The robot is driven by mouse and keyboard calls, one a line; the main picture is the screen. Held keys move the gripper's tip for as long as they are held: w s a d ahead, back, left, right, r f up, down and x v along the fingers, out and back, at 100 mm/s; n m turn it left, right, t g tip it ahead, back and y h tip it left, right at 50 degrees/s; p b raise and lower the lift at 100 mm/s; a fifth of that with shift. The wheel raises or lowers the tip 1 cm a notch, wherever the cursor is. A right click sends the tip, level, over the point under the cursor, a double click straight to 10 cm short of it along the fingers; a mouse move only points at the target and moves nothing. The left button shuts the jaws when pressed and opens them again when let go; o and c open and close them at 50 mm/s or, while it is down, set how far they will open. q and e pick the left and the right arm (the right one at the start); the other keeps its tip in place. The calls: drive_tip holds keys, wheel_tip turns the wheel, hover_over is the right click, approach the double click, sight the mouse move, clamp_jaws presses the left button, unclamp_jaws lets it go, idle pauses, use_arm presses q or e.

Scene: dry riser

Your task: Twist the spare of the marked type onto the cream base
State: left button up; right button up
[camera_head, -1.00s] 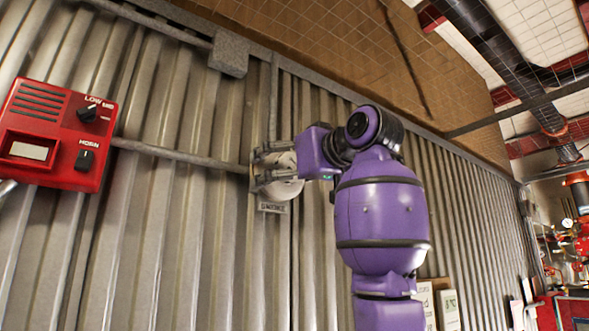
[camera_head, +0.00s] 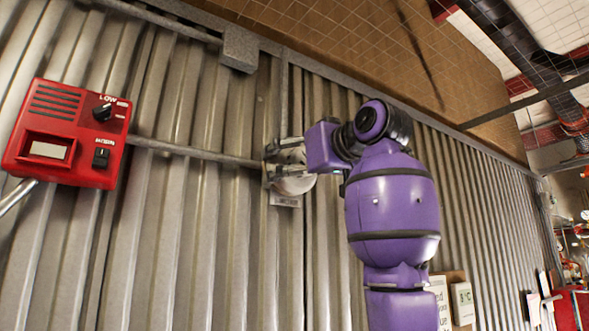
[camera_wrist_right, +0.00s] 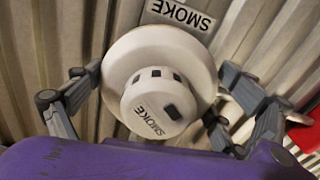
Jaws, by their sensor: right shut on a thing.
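My right gripper (camera_head: 282,166) is at the ribbed metal wall, shut on a white round detector (camera_head: 294,185). In the right wrist view, the gripper's fingers (camera_wrist_right: 158,82) lie on either side of the detector (camera_wrist_right: 158,100), whose face reads SMOKE and has small dark windows. A wider pale disc (camera_wrist_right: 125,58) shows behind the face; I cannot tell whether it is the cream base or part of the detector, nor whether they are seated together. A plate marked SMOKE (camera_wrist_right: 180,14) is beside it on the wall, also seen in the head view (camera_head: 285,200). My left gripper is out of view.
A grey junction box (camera_head: 239,49) is higher up. White signs (camera_head: 462,303) are at lower right.

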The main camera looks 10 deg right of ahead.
drive_tip(key=m, duration=0.2)
drive_tip(key=shift+m, duration=0.4)
drive_tip(key=o, duration=0.9)
drive_tip(key=shift+w, duration=0.15)
drive_tip(key=v, duration=1.2)
drive_tip(key=shift+a+f, duration=0.1)
